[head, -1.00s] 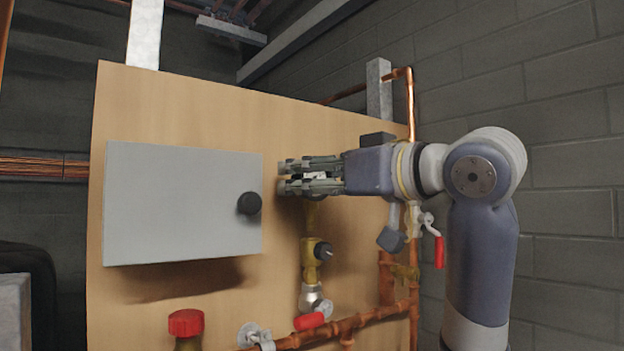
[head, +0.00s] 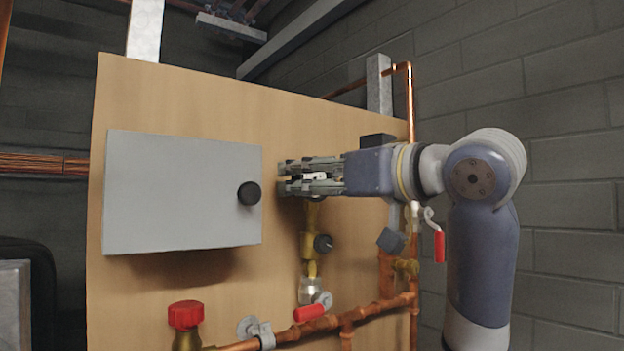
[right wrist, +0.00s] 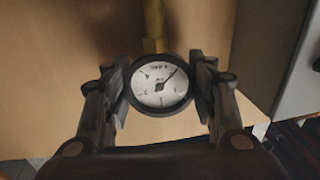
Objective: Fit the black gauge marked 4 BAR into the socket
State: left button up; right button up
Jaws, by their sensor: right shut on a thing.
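A round gauge with a white dial and black rim (right wrist: 161,85) sits between the fingers of my right gripper in the right wrist view. Its small lettering is too blurred to read with certainty. My right gripper (head: 312,176) is shut on it, in front of the wooden board and right of the grey box. A vertical brass fitting (head: 312,216) rises directly below the fingers. It also shows as a brass stem (right wrist: 152,40) beyond the gauge's rim in the right wrist view. I cannot tell whether gauge and fitting touch. My left gripper is not in view.
The grey box (head: 175,195) with a black knob (head: 249,193) is close left of the fingertips. Lower down are a red-handled valve (head: 309,312), a red cap (head: 186,315) and copper pipes (head: 375,309).

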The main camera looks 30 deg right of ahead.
jog(key=shift+f+b, duration=1.05)
jog(key=shift+f, duration=0.3)
dwell(1.3)
jog(key=o, duration=1.4)
jog(key=shift+s, duration=0.1)
jog(key=shift+b+v, duration=0.7)
jog(key=shift+v, duration=3.5)
